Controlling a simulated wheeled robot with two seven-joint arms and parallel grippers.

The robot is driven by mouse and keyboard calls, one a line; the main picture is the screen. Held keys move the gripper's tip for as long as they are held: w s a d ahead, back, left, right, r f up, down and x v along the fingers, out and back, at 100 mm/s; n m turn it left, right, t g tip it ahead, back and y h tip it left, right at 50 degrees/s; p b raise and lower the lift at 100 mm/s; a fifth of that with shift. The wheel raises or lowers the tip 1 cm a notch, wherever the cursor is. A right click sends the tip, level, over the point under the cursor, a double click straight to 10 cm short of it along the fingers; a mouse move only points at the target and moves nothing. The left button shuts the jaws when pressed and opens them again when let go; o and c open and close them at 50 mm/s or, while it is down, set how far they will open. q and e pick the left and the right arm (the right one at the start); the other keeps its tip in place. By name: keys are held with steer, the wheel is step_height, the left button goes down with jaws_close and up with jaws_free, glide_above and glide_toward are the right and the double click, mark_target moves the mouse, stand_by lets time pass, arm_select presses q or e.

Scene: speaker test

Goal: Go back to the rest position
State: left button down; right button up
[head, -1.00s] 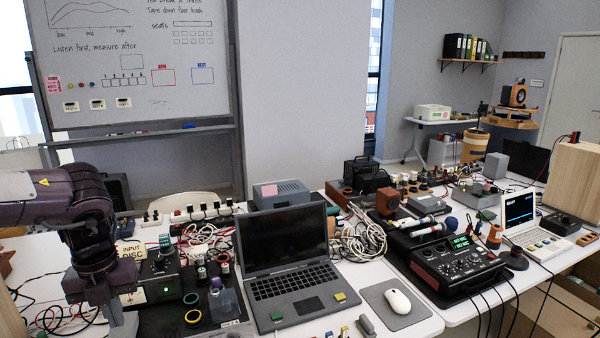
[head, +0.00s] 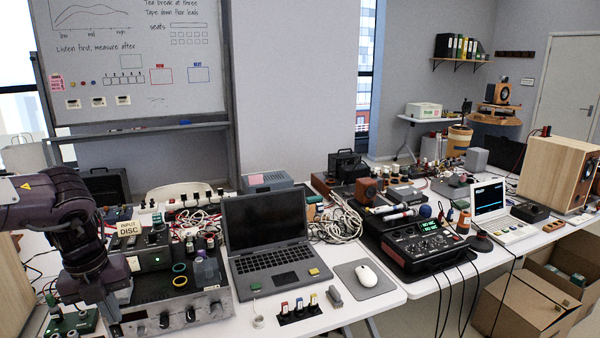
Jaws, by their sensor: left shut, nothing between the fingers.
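My left arm comes in from the left edge, its dark purple wrist bent downward. Its gripper (head: 114,318) points down at the left end of the silver amplifier (head: 190,312) and is shut with nothing held. I cannot tell whether the gripper touches the amplifier. The wrist hides part of the gear behind it. A card reading "DISC" (head: 129,228) stands just right of the wrist. My right gripper is not in view.
An open laptop (head: 285,255) stands right of the amplifier, with a mouse (head: 367,275) beside it. A black mixer (head: 420,248) and a wooden speaker (head: 552,170) stand further right. Open cardboard boxes (head: 520,310) sit on the floor. Loose cables lie among the gear.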

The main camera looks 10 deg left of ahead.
arm_select(q)
steer(key=a+f+n+t+h, duration=0.1)
steer(key=a+f+n+t, duration=0.7)
steer(key=a+f, duration=1.05)
steer(key=s+a+f+n+g+y, duration=0.1)
steer(key=s+f+n, duration=0.45)
steer(key=f, duration=0.45)
steer(key=s+a+f+n+g+y, duration=0.1)
steer(key=s+f+n, duration=0.5)
steer(key=f, duration=0.4)
steer(key=s+d+f+n+g, duration=0.1)
steer(key=s+d+f+n, duration=0.1)
steer(key=s+d+f, duration=0.6)
steer(key=s+d+f+n+g, duration=0.15)
steer(key=s+d+f, duration=0.35)
steer(key=f, duration=0.5)
steer(key=s+d+f+n+g, duration=0.1)
steer(key=s+d+f, duration=0.2)
steer(key=d, duration=0.5)
steer(key=s+d+f+n+g, duration=0.1)
steer(key=s+d+f, duration=0.2)
steer(key=d, duration=0.6)
steer(key=s+d+f+n+g, duration=0.1)
steer(key=s+d+f+n, duration=0.1)
steer(key=s+d, duration=0.5)
steer(key=shift+d+f, duration=0.65)
steer(key=shift+d, duration=0.4)
